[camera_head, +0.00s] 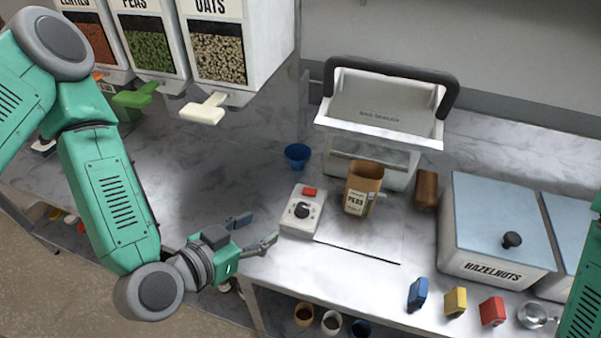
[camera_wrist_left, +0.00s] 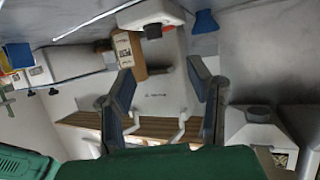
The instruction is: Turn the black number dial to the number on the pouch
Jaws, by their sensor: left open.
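The black dial (camera_head: 302,210) sits on a small white box (camera_head: 292,226) with a red button (camera_head: 309,191), on the marble counter. The brown pouch (camera_head: 369,178) stands upright right of it, labelled PEAS; any number is too small to read. My left gripper (camera_head: 261,230) is open and empty, in front and left of the dial box, not touching it. In the left wrist view the open fingers (camera_wrist_left: 160,80) frame the sealer's white body, with the dial box (camera_wrist_left: 150,14) above and the pouch (camera_wrist_left: 128,52) upper left. My right gripper is out of view.
The white bag sealer (camera_head: 385,115) stands behind the pouch. A blue cup (camera_head: 297,154) is behind the dial box. The hazelnuts bin (camera_head: 490,245) and blue, yellow and red clips (camera_head: 455,302) are at right. Dispensers (camera_head: 215,50) hang upper left. Counter left of the dial is clear.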

